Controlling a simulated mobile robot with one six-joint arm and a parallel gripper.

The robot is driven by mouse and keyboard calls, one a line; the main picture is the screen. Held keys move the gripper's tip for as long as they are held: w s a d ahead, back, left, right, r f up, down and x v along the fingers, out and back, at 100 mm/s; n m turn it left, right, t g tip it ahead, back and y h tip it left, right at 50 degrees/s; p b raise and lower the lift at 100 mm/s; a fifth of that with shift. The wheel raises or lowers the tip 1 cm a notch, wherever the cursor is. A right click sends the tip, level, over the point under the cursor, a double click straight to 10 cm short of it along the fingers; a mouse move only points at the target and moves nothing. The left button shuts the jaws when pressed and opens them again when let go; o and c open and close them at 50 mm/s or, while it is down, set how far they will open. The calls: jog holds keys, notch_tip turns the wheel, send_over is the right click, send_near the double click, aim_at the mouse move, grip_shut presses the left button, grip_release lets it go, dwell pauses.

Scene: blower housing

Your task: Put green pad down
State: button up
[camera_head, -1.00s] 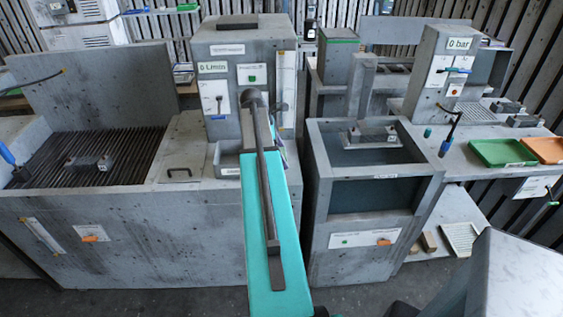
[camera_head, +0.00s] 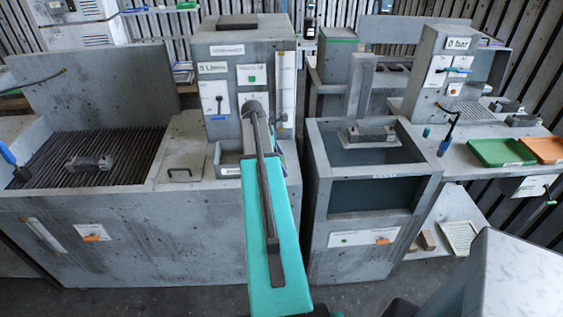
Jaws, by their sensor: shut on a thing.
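My teal arm (camera_head: 268,215), with a dark bar along it, reaches away from me toward the middle grey machine (camera_head: 217,110). Its rounded grey wrist end (camera_head: 254,105) stands in front of that machine's panel. My gripper's jaws cannot be made out; the arm and wrist hide that spot. I cannot pick out a green pad for certain. A grey open trough (camera_head: 228,160) at the machine's foot is partly covered by my arm.
A ribbed bench (camera_head: 85,150) with a metal block (camera_head: 90,162) is at left. An open-topped grey cabinet (camera_head: 372,205) holding a block (camera_head: 368,135) stands right of my arm. Green (camera_head: 502,152) and orange (camera_head: 543,149) trays lie on the right bench. Floor shows in front.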

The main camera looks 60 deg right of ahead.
jog(key=o, duration=1)
jog(key=shift+o, duration=0.2)
jog(key=shift+r, duration=0.15)
jog(key=b+v, duration=0.3)
jog(key=v, duration=0.9)
jog(key=shift+s, duration=0.1)
